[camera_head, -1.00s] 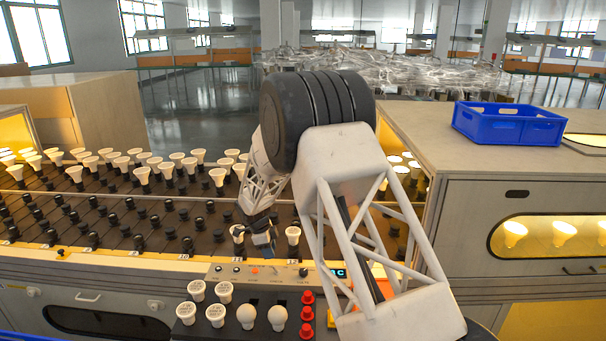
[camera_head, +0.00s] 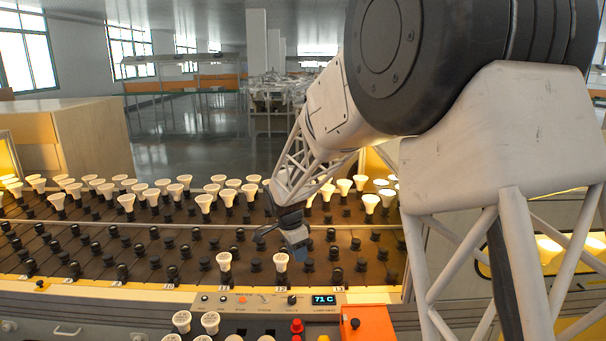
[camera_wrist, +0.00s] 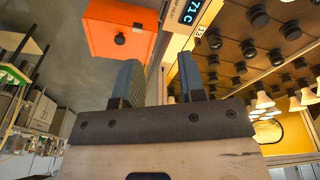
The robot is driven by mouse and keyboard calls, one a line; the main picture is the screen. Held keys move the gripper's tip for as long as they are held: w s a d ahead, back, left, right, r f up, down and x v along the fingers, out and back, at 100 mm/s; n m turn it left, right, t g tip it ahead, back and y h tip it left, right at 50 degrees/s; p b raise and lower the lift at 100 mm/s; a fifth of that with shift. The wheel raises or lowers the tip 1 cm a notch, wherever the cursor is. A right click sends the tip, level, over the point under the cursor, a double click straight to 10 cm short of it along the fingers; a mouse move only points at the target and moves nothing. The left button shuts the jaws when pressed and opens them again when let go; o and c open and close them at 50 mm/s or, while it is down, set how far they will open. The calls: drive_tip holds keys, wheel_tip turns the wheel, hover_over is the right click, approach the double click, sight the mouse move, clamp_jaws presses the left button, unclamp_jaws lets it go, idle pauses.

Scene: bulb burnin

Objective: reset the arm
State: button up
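My gripper (camera_head: 280,240) hangs above the rack of sockets in the head view, over the front rows. In the wrist view, its two blue-grey fingers (camera_wrist: 158,68) stand apart with nothing between them. My arm reaches in from the right and hides part of the rack. Two white bulbs stand in the front row: one bulb (camera_head: 224,262) left of the gripper, and another bulb (camera_head: 281,263) just below it in the picture. I cannot tell how far above that bulb the fingers are.
White bulbs (camera_head: 206,202) fill the rack's back rows. A control panel with a 71 C display (camera_head: 325,300) runs along the front. An orange box (camera_head: 367,322) with a black knob also shows in the wrist view (camera_wrist: 122,25). Loose bulbs (camera_head: 210,322) stand at the bottom edge.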

drive_tip(key=s+d+r+n, duration=0.2)
drive_tip(key=s+d+r, duration=0.2)
drive_tip(key=s, duration=0.3)
drive_tip(key=s+d+r+n+y, duration=0.1)
drive_tip(key=s+d+r+n, duration=0.1)
drive_tip(key=s+d+r, duration=0.3)
drive_tip(key=s+d+r+n, duration=0.2)
drive_tip(key=s+d+r, duration=0.15)
drive_tip(key=s, duration=0.45)
drive_tip(key=s+d+n+t, duration=0.1)
drive_tip(key=s+d+n, duration=0.2)
drive_tip(key=s, duration=0.9)
drive_tip(key=s+d+n+t, duration=0.1)
drive_tip(key=s+d+n, duration=0.2)
drive_tip(key=s, duration=0.9)
drive_tip(key=shift+d+f+n+y, duration=0.3)
drive_tip(key=shift+d+f+y, duration=0.1)
drive_tip(key=shift+d, duration=0.45)
